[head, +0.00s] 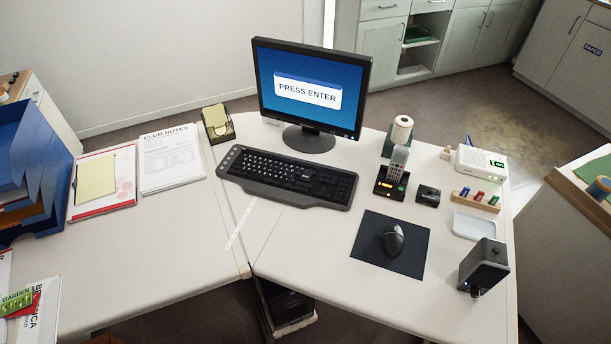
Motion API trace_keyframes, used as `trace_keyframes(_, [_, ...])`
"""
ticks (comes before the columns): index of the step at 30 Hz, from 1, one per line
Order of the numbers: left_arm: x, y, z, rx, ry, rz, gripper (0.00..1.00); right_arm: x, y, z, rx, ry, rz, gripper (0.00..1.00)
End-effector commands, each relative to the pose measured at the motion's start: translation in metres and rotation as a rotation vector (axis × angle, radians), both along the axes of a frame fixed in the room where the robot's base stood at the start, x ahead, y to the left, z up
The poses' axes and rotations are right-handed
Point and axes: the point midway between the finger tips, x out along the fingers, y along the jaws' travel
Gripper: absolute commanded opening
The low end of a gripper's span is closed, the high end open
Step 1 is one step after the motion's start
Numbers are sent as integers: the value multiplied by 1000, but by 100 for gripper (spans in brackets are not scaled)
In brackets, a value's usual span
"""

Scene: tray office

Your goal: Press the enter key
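A black keyboard (287,176) lies on the white desk (310,235), in front of the monitor and slightly tilted in the picture. Its keys are small here, and I cannot single out the enter key. The monitor (310,90) stands behind it with a blue screen and a white box reading "PRESS ENTER". Neither of my grippers shows in the head view. Nothing covers the keyboard.
Right of the keyboard are a mouse (393,239) on a dark mat (372,258), a cordless phone in its cradle (391,182) and a black device (483,265). Left are a notepad holder (217,123), papers (170,160) and blue trays (45,165). The desk's front middle is clear.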

Motion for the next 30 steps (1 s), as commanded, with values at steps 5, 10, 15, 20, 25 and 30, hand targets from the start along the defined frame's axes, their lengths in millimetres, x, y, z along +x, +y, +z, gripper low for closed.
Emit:
trace_keyframes(5, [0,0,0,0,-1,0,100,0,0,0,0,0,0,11])
trace_keyframes(10, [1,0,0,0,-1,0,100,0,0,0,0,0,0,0])
trace_keyframes(15, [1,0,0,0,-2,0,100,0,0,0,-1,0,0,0])
trace_keyframes(20, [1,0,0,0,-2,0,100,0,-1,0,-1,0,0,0])
trace_keyframes(25, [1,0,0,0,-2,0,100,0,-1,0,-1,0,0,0])
trace_keyframes(30, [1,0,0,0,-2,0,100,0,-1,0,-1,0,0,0])
